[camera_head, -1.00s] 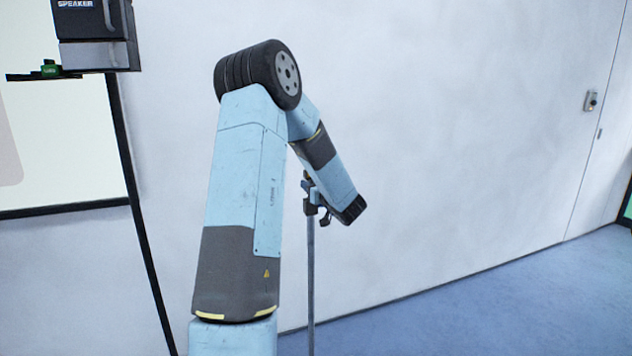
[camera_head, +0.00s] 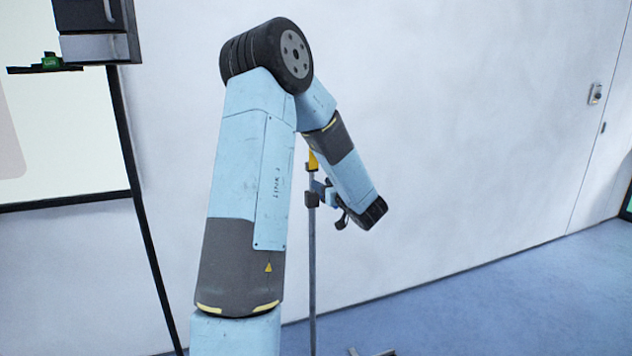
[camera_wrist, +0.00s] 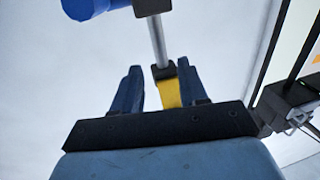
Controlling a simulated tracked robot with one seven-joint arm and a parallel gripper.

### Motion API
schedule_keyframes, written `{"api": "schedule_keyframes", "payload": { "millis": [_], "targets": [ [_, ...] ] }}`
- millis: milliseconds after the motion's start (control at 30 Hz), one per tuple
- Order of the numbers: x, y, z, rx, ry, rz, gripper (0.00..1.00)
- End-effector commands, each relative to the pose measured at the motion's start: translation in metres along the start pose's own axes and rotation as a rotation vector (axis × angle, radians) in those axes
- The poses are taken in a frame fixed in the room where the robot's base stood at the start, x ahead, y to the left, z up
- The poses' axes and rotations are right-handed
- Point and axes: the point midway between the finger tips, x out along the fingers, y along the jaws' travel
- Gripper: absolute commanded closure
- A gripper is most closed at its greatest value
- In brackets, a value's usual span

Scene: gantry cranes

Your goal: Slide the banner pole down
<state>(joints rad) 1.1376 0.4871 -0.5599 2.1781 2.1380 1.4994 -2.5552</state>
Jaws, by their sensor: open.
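The banner pole (camera_head: 312,270) is a thin grey upright stand in front of the wall. A yellow part (camera_head: 313,160) shows high on it, above a dark clamp. In the wrist view the pole (camera_wrist: 157,42) runs up from a dark collar, with the yellow part (camera_wrist: 171,94) below the collar.
A black speaker (camera_head: 97,47) on a dark stand (camera_head: 150,240) is at the left, before a framed board (camera_head: 65,140). The pole's foot shows at the bottom edge. A blue object (camera_wrist: 88,8) is near the pole's top. Blue floor (camera_head: 500,300) at the right is clear.

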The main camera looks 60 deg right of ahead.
Motion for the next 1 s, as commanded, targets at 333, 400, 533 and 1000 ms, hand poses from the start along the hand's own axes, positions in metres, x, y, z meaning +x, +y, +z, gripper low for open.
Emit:
{"api": "schedule_keyframes", "payload": {
  "millis": [333,400,533,1000],
  "targets": [
    [-0.052,0.000,0.001,0.001,-0.001,0.001,0.57],
    [-0.057,-0.001,0.001,0.001,0.000,0.001,0.57],
    [-0.061,-0.001,0.001,0.000,0.000,0.000,0.57],
    [-0.038,-0.046,-0.011,0.080,-0.025,-0.119,0.80]
  ]
}}
